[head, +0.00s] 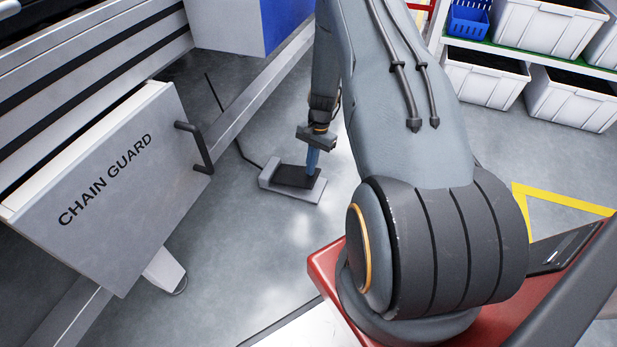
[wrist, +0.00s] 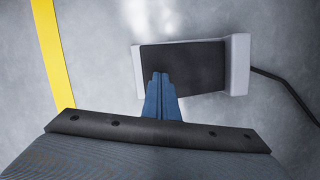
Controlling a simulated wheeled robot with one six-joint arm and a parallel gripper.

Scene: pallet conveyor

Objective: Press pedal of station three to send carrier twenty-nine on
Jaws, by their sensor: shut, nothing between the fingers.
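The foot pedal (head: 297,178) sits on the floor below the conveyor, with a dark tread plate in a light grey housing and a black cable. In the wrist view the pedal (wrist: 205,57) lies just beyond my fingertips. My gripper (head: 312,170) points down over the pedal, its blue fingers closed together and empty. In the wrist view the fingertips (wrist: 160,77) overlap the near part of the dark plate. I cannot tell whether they touch it. No station number or carrier shows in either view.
A chain guard panel (head: 108,190) with a black handle (head: 196,147) hangs on the conveyor frame at the left. The pedal's cable (head: 240,150) runs back along the floor. White bins (head: 485,78) stand on a shelf at the back right. Yellow tape (wrist: 52,55) marks the floor.

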